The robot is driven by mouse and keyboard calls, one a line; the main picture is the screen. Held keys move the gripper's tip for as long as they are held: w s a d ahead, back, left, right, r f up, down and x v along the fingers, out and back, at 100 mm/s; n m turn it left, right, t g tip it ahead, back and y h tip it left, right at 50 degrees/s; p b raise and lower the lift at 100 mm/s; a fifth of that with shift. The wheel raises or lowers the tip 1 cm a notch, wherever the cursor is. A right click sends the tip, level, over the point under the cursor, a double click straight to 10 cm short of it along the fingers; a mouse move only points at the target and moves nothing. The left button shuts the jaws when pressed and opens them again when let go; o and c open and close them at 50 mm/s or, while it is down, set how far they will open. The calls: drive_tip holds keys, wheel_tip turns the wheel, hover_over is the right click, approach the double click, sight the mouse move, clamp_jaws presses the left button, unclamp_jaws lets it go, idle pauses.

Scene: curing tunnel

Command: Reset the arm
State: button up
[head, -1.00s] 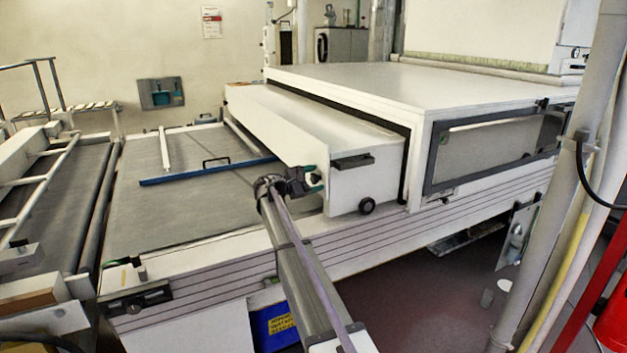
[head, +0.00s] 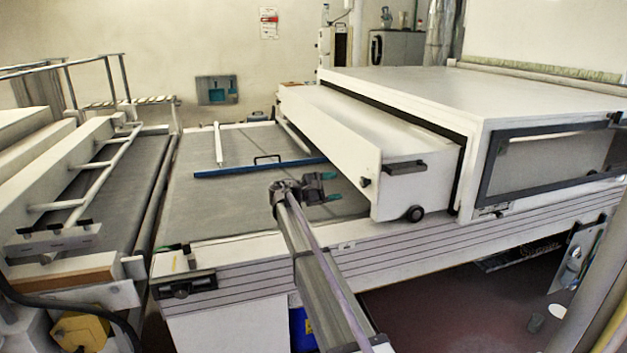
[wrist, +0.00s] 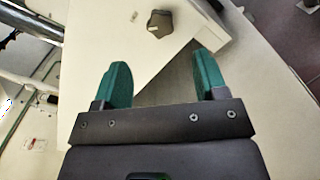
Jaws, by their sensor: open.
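My gripper (head: 334,187) is at the end of my arm, over the grey bed's right part, a little left of the pulled-out white housing (head: 345,138). Its two teal fingers point right, toward the housing. In the wrist view my gripper (wrist: 163,78) is open, with a clear gap and nothing between the fingers. Beyond the fingers lie a white surface (wrist: 110,50) and a dark knob-like part (wrist: 160,23). No contact with the housing shows.
The housing carries a dark handle (head: 405,167) and a round black wheel (head: 414,214). A blue bar (head: 262,167) lies across the grey bed (head: 225,215). The large white tunnel box (head: 450,92) fills the right. Room above the bed is free.

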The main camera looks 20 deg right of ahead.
drive_tip(key=s+a+f+m+y, duration=0.2)
drive_tip(key=s+f+y, duration=0.15)
drive_tip(key=s, duration=0.35)
drive_tip(key=s+a+f+m+y+p, duration=0.1)
drive_tip(key=s+f+m+y, duration=0.1)
drive_tip(key=s+f+y, duration=0.3)
drive_tip(key=s+a+f+m+y, duration=0.1)
drive_tip(key=s+a+f+m, duration=0.15)
drive_tip(key=s, duration=0.55)
drive_tip(key=s+a+f+m+y+p, duration=0.1)
drive_tip(key=s+a+y, duration=0.3)
drive_tip(key=s, duration=0.7)
drive_tip(key=s+a+f+m+y+p, duration=0.1)
drive_tip(key=s+a+y, duration=0.3)
drive_tip(key=s, duration=0.7)
drive_tip(key=shift+s+a+m+g+p, duration=0.3)
drive_tip(key=shift+a+m+p, duration=0.3)
drive_tip(key=shift+a, duration=0.25)
drive_tip(key=shift+y, duration=0.25)
drive_tip(key=shift+c, duration=0.4)
